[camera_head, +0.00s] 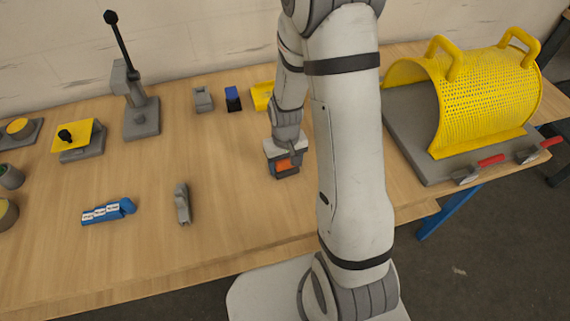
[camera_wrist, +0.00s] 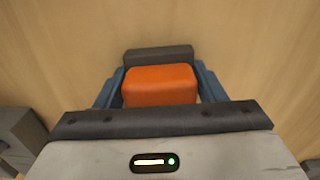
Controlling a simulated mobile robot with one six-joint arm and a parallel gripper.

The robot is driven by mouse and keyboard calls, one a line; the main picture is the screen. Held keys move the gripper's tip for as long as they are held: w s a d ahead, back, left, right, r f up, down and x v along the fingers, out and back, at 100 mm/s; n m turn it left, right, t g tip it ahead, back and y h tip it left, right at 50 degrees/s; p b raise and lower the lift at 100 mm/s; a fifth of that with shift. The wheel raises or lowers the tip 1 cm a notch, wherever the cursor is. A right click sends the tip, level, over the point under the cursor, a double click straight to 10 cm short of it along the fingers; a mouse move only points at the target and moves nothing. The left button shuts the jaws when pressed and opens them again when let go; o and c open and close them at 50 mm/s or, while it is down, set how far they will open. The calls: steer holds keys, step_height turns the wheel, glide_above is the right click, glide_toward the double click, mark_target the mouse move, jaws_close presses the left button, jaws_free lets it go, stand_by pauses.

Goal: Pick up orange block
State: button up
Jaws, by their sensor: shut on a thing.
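The orange block (camera_wrist: 160,86) sits between the two blue-grey fingers of my gripper (camera_wrist: 160,88) in the wrist view. The fingers are shut on it from the left and right sides. A dark grey piece (camera_wrist: 158,56) shows just beyond the block and may be its holder or base. In the head view the orange block (camera_head: 287,163) shows below my gripper (camera_head: 286,168), low over the wooden table. My arm covers part of the area to its right. I cannot tell whether the block touches the table or is lifted.
A yellow perforated guard (camera_head: 470,95) on a grey plate stands at the right. Red-handled clamps (camera_head: 478,168) lie at its front edge. A blue labelled part (camera_head: 108,210) and a grey piece (camera_head: 183,203) lie front left. A lever stand (camera_head: 140,118) rises behind.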

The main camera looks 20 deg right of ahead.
steer(key=c, duration=0.3)
steer(key=shift+r, duration=0.1)
step_height(320, 180, up, 10)
steer(key=shift+f, duration=0.1)
stand_by(0.4)
steer(key=o, duration=0.4)
steer(key=shift+c, duration=1.1)
